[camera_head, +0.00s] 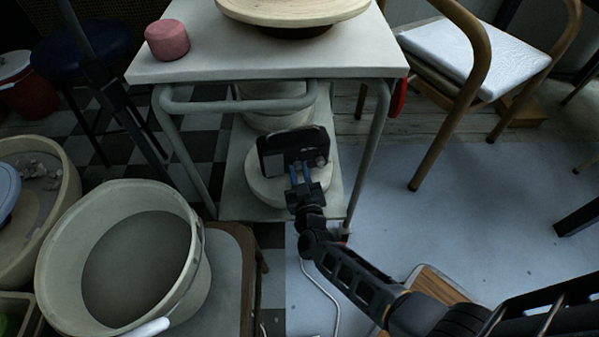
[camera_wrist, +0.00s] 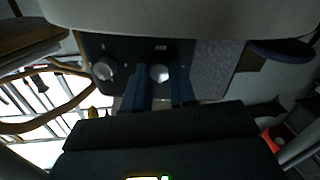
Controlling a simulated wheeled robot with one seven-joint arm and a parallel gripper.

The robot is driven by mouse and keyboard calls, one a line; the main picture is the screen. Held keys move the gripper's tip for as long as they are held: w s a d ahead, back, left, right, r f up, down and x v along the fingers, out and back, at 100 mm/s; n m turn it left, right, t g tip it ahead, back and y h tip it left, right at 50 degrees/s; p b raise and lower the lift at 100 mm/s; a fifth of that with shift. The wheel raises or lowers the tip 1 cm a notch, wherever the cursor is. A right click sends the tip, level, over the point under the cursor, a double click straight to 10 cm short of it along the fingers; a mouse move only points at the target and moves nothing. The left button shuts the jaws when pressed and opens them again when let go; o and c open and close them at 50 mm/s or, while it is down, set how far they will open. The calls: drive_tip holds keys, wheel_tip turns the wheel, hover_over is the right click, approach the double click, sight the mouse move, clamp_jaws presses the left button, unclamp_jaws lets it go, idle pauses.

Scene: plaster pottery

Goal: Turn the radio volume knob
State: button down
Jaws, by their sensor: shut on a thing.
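The black radio (camera_head: 284,144) stands on a pale round block on the lower shelf of a cart. My gripper (camera_head: 301,170) reaches its front from the lower right. In the wrist view, the radio's dark front (camera_wrist: 125,48) fills the upper middle. A pale knob (camera_wrist: 159,73) sits between the blue fingers of my gripper (camera_wrist: 161,88), which are shut on it. A second, silver knob (camera_wrist: 103,69) is free to the left of the fingers. The lower part of the held knob is hard to see.
The cart's top (camera_head: 225,62) overhangs the radio, with a pink block (camera_head: 167,40) and a round board (camera_head: 292,8) on it. A large bucket (camera_head: 195,276) stands at lower left. A wooden chair (camera_head: 473,62) is at right. Pale floor (camera_head: 455,205) is clear between.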

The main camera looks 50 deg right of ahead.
drive_tip(key=shift+m, duration=0.6)
drive_tip(key=c, duration=0.9)
unclamp_jaws()
drive_tip(key=shift+s, duration=0.1)
drive_tip(key=shift+p+v, duration=0.95)
drive_tip(key=shift+v, duration=2.85)
drive_tip(key=shift+c, duration=0.2)
